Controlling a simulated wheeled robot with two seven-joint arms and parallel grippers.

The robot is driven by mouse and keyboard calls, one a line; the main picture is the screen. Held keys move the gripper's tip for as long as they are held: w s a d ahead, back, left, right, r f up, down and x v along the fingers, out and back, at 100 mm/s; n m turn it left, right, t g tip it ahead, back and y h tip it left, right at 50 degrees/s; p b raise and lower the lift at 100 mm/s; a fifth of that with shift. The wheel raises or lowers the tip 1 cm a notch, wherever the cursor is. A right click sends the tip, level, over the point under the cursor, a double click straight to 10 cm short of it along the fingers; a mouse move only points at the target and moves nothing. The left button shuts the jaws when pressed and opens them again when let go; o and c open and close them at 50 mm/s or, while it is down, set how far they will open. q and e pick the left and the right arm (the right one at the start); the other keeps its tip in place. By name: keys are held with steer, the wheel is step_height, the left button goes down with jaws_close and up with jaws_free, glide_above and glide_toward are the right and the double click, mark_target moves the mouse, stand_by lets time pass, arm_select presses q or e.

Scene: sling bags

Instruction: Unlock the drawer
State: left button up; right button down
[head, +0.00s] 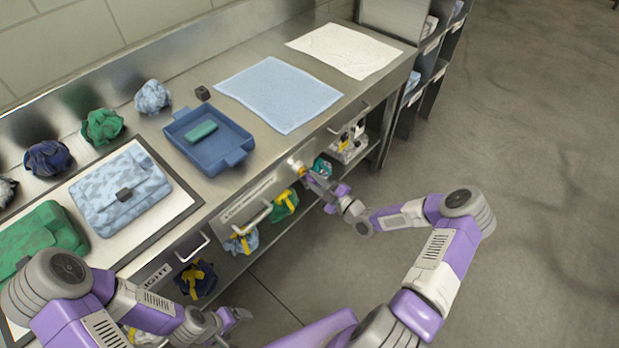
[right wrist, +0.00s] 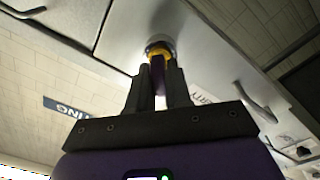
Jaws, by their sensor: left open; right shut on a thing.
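My right gripper (head: 308,176) is at the front of the steel counter, by the drawer lock (head: 294,163). In the right wrist view its fingers (right wrist: 160,92) are shut on a key (right wrist: 158,68) with a yellow collar and a dark purple body. The key's tip meets the round silver lock (right wrist: 159,46) on the drawer front; I cannot tell how deep it sits. The labelled drawer (head: 236,208) with a bar handle looks closed. My left gripper (head: 238,316) is open and empty, low at the bottom of the head view, away from the counter.
On the counter are a blue tray (head: 178,152) with a green item, a light blue cloth (head: 278,92), a white sheet (head: 345,50), a patterned bag (head: 122,190) and crumpled cloths. Ribboned bundles (head: 285,205) sit on the shelf below. Floor at right is clear.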

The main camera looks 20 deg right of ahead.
steer(key=shift+m, duration=1.2)
steer(key=shift+b, duration=0.3)
steer(key=shift+f+m, duration=0.1)
steer(key=shift+m, duration=1.1)
steer(key=shift+m+b, duration=0.35)
steer(key=shift+m, duration=0.35)
steer(key=m, duration=0.3)
steer(key=shift+m+b, duration=0.3)
steer(key=shift+c, duration=1.7)
jaws_free()
steer(key=shift+s, duration=0.15)
